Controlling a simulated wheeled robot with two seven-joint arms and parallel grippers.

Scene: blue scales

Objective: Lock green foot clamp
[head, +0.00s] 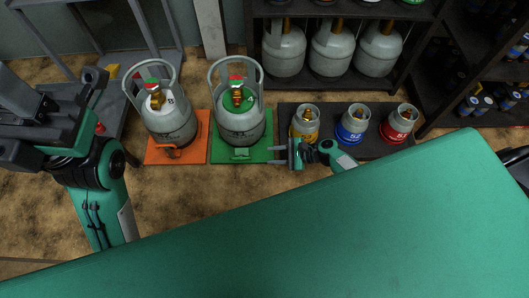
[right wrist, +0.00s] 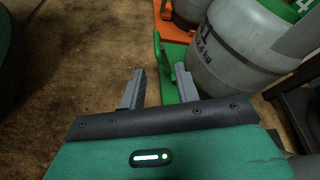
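The green scale (head: 222,150) holds a grey gas cylinder with a green collar (head: 240,122). Its green foot clamp (head: 240,154) is at the front edge, by the cylinder's foot. In the right wrist view, an upright green part of the clamp (right wrist: 159,52) shows just beyond the fingertips. My right gripper (head: 274,155) is open and empty, to the right of the clamp, with its fingers pointing left toward it. Its two grey fingers (right wrist: 158,73) stand apart in the right wrist view. My left gripper (head: 95,82) is raised at the left; its finger opening is unclear.
An orange scale (head: 194,151) with another cylinder (head: 170,122) and an orange clamp (head: 174,151) stands to the left. Small yellow, blue and red cylinders stand on a dark platform (head: 380,150) at the right. A large teal surface (head: 330,230) fills the foreground.

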